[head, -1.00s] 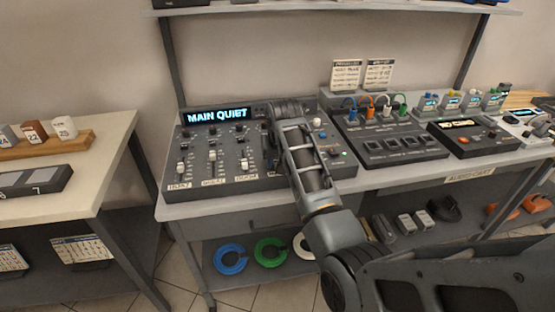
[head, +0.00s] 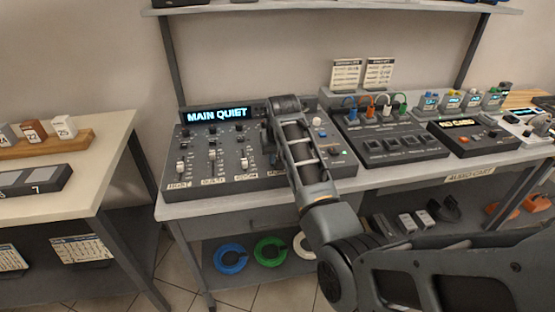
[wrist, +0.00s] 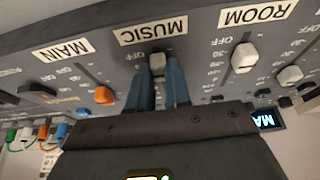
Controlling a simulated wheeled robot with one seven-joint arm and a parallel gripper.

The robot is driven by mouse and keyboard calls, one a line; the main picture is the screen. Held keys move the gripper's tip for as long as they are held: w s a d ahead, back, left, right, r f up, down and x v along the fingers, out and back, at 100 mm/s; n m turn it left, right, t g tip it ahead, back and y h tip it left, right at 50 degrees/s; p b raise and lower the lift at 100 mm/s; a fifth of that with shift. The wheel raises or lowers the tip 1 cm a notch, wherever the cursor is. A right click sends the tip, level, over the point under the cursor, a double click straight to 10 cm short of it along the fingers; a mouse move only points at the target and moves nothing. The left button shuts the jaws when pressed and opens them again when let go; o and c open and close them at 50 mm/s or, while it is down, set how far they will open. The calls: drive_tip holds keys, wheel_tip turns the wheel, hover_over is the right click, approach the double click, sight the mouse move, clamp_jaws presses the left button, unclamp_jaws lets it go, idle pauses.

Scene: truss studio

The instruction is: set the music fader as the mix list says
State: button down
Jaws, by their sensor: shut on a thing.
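The mixer (head: 225,140) stands on the cart with its display reading MAIN QUIET. In the wrist view, which shows the labels upside down, the music fader's pale cap (wrist: 157,62) sits between the two blue fingertips of my gripper (wrist: 158,80), close to the MUSIC label (wrist: 153,32) and its OFF mark. My gripper is shut on this cap. In the head view my arm hides the gripper and the music channel.
The room fader's white cap (wrist: 243,56) is beside the fingers, and an orange cap (wrist: 104,95) is on the other side. A switch box (head: 390,143) with coloured plugs stands right of the mixer. A shelf (head: 330,10) runs above the cart.

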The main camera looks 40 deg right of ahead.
drive_tip(key=w+d, duration=0.1)
drive_tip(key=w+b, duration=0.1)
drive_tip(key=w+d, duration=0.1)
drive_tip(key=w, duration=0.1)
drive_tip(key=shift+d, duration=0.35)
drive_tip(key=c, duration=1)
unclamp_jaws()
drive_tip(key=shift+c, duration=0.2)
drive_tip(key=shift+b+v, duration=0.45)
drive_tip(key=shift+v, duration=3.45)
